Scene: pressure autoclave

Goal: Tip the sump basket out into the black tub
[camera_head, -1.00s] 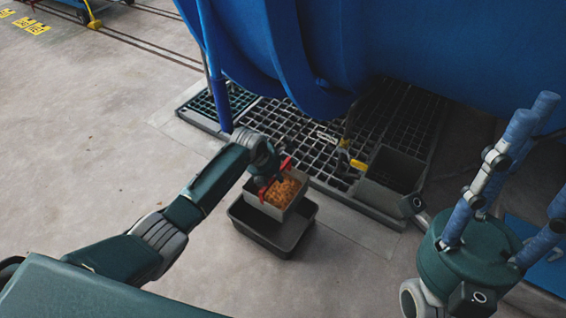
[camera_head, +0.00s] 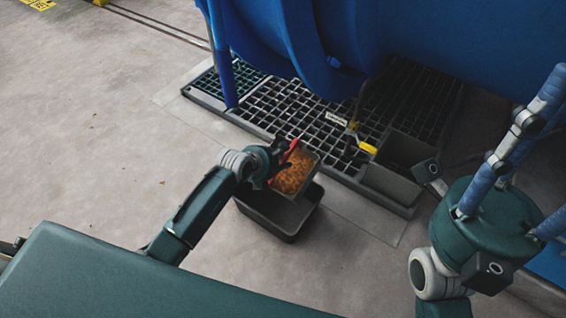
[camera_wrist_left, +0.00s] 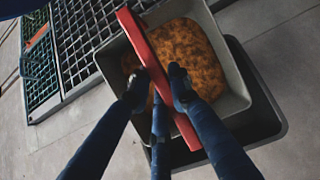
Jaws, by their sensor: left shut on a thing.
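The sump basket (camera_head: 312,176) is a small grey box with a red handle (camera_head: 289,153), holding orange-brown debris (camera_head: 294,174). My left gripper (camera_head: 279,163) is shut on the handle and holds the basket above the black tub (camera_head: 284,228). The basket looks tilted, with its open top partly facing my head camera. In the left wrist view, the fingers (camera_wrist_left: 158,88) close around the handle, and the debris (camera_wrist_left: 185,55) lies inside the basket (camera_wrist_left: 233,98). The tub (camera_wrist_left: 268,112) shows below it. My right gripper (camera_head: 540,165) has spread fingers, with the tips cut off by the picture edge.
A floor grating (camera_head: 290,108) lies behind the tub, under the large blue vessel (camera_head: 410,35). An open grey sump box (camera_head: 392,183) is set at its right end, beside a yellow-handled fitting (camera_head: 366,146). Bare floor (camera_head: 110,150) is free at left.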

